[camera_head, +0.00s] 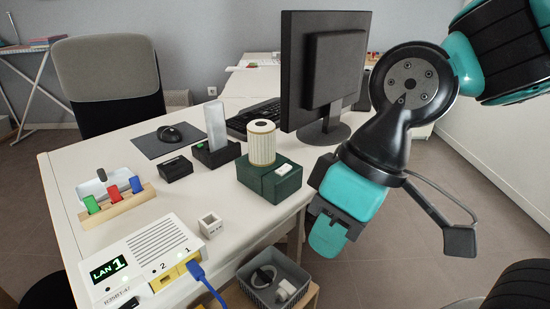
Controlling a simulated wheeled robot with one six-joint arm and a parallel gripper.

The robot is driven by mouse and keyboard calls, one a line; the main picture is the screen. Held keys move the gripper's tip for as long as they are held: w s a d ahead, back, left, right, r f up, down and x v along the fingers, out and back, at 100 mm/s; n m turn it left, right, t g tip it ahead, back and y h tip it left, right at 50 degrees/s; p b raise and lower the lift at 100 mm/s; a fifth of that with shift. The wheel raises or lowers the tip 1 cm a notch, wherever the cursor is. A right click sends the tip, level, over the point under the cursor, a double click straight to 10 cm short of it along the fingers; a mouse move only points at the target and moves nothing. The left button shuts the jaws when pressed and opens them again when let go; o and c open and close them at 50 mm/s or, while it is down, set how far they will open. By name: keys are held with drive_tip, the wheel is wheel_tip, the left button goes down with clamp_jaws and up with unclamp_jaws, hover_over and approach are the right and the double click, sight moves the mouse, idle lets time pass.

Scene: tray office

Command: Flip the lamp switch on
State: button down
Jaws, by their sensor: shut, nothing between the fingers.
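The lamp (262,143) is a cream ribbed cylinder on a dark green box base (268,185), near the right edge of the white desk. A white switch (284,169) sits on top of the base, right of the cylinder. It is too small to tell which way it is tipped. The lamp shows no clear glow. My gripper (327,238) is teal and black, shut and empty. It hangs pointing down, right of the lamp and past the desk edge, apart from the switch.
A black monitor (325,75) stands behind the lamp. Left of it are a stand with a pale upright slab (216,124) and a small black box (175,168). A white LAN box (135,265) with a blue cable is in front. A grey bin (273,280) sits below the desk edge.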

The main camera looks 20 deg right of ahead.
wheel_tip(320, 180, up, 9)
drive_tip(key=m+t+h+p, duration=0.1)
drive_tip(key=m+t+h, duration=0.1)
drive_tip(key=t+h, duration=0.1)
hover_over(285, 165)
drive_tip(key=s, duration=0.4)
drive_tip(key=shift+d, duration=0.45)
drive_tip(key=shift+f, duration=0.1)
drive_tip(key=b+x, duration=0.1)
drive_tip(key=x, duration=0.3)
drive_tip(key=b+x, duration=0.1)
drive_tip(key=x, duration=0.3)
drive_tip(key=b+x, duration=0.1)
drive_tip(key=x, duration=0.3)
drive_tip(key=shift+s+d+f, duration=0.1)
drive_tip(key=shift+d+f, duration=0.15)
drive_tip(key=shift+d+f+b, duration=0.1)
drive_tip(key=shift+f+b, duration=0.35)
drive_tip(key=shift+f, duration=0.35)
